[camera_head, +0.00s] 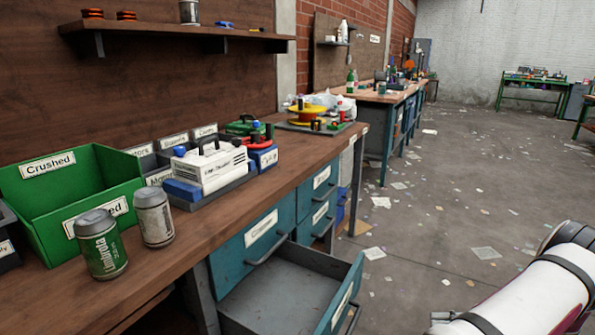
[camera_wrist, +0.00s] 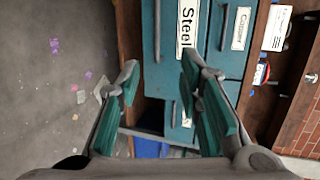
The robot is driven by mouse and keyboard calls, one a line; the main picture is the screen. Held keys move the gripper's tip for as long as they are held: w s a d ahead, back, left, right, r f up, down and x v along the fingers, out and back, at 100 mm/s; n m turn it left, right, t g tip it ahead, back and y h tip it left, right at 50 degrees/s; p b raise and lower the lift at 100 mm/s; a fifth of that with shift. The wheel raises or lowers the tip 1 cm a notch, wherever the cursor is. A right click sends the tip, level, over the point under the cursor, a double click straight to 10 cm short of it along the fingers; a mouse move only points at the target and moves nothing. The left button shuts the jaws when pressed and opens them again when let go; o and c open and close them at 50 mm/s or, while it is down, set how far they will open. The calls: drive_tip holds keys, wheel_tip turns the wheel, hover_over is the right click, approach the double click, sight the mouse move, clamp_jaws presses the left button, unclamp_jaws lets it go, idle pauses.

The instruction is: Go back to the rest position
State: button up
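My gripper (camera_wrist: 160,72) shows in the wrist view with its two green-padded fingers apart and nothing between them. Behind it are teal drawer fronts (camera_wrist: 222,62), one labelled "Steel", seen sideways. In the head view only a white link of my arm shows at the lower right, over the floor; my gripper is out of that view. A green can (camera_head: 102,248) and a grey can (camera_head: 153,218) stand upright on the wooden workbench (camera_head: 178,252), in front of a green bin (camera_head: 107,163) labelled "Crushed".
An open, apparently empty drawer (camera_head: 268,298) juts from the bench front. A white and blue machine (camera_head: 212,165) stands further along the bench. A second bench (camera_head: 375,92) stands beyond. The concrete floor (camera_head: 450,190) to the right is open, with scattered paper scraps.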

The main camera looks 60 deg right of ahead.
drive_tip(key=w+a+r+n+g+y, duration=0.2)
drive_tip(key=w+r+n+g, duration=0.15)
drive_tip(key=w+r, duration=0.6)
drive_tip(key=w+a+r+n+g+y, duration=0.2)
drive_tip(key=w+a+r+g+y, duration=0.15)
drive_tip(key=w+r, duration=0.6)
drive_tip(key=w+a+r+n+g+h, duration=0.1)
drive_tip(key=w+a+r+n+g, duration=0.15)
drive_tip(key=w+a+r, duration=0.45)
drive_tip(key=w+a+r+n+g+h, duration=0.1)
drive_tip(key=w+a+r+g, duration=0.3)
drive_tip(key=a, duration=0.5)
drive_tip(key=s+a+r+n+g+h, duration=0.1)
drive_tip(key=a+r+n+h, duration=0.1)
drive_tip(key=a, duration=0.6)
drive_tip(key=s+a+r+n+g+h, duration=0.1)
drive_tip(key=a+r+h, duration=0.1)
drive_tip(key=a, duration=0.6)
drive_tip(key=s+a+f+n+t+h, duration=0.2)
drive_tip(key=s+a+n+h, duration=0.15)
drive_tip(key=s+a, duration=0.5)
wheel_tip(320, 180, up, 29)
drive_tip(key=s+d+t+p, duration=0.1)
drive_tip(key=d+t+p, duration=0.1)
drive_tip(key=p, duration=2.5)
drive_tip(key=shift+s+r+t+p, duration=0.2)
drive_tip(key=shift+s+t+p, duration=0.2)
drive_tip(key=shift+t, duration=0.35)
